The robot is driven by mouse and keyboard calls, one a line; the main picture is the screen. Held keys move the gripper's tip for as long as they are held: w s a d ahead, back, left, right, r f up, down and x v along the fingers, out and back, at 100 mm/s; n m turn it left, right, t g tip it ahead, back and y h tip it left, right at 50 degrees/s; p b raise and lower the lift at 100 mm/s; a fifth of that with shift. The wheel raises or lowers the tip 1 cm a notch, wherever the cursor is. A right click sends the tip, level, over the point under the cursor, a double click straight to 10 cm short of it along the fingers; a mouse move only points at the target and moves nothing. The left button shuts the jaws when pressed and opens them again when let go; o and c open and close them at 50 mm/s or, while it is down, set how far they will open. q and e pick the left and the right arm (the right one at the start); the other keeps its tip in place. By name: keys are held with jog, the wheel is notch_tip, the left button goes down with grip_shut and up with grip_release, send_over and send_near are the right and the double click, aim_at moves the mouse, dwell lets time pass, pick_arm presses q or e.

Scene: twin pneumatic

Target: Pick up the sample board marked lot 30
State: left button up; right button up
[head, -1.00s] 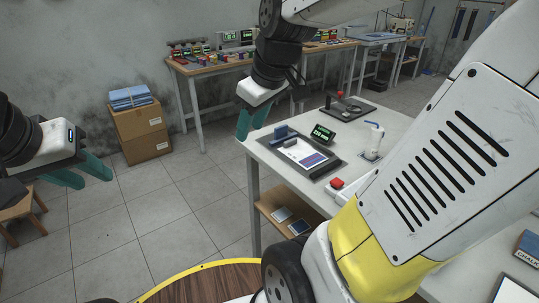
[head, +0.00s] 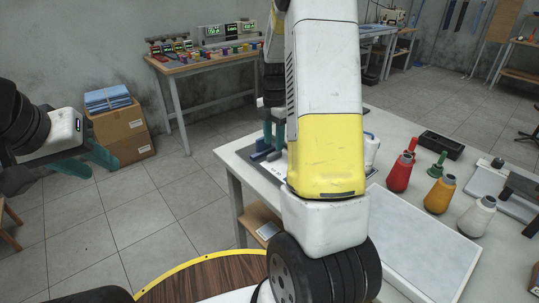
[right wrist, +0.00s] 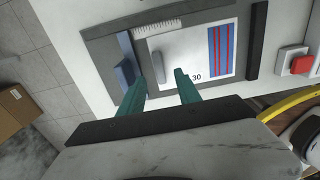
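The sample board (right wrist: 195,55) is white with red and blue stripes and the number 30, in the right wrist view. It lies flat on a dark tray (right wrist: 105,50). A raised grey bar (right wrist: 158,67) sits on its face. My right gripper (right wrist: 161,78) is open and empty, with its fingers over the near edge of the board, either side of the bar's near end. I cannot tell its exact height. In the head view my right arm hides most of the board, and the right gripper (head: 273,132) shows beside it. My left gripper (head: 88,162) is open and empty, away from the table.
A blue block (right wrist: 125,62) stands at the board's left, close to the left finger. A dark bar (right wrist: 257,40) and a red button (right wrist: 301,64) are to its right.

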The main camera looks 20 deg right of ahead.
aim_at(273, 154)
notch_tip(273, 154, down, 4)
jog(key=shift+a+f, duration=0.15)
grip_shut()
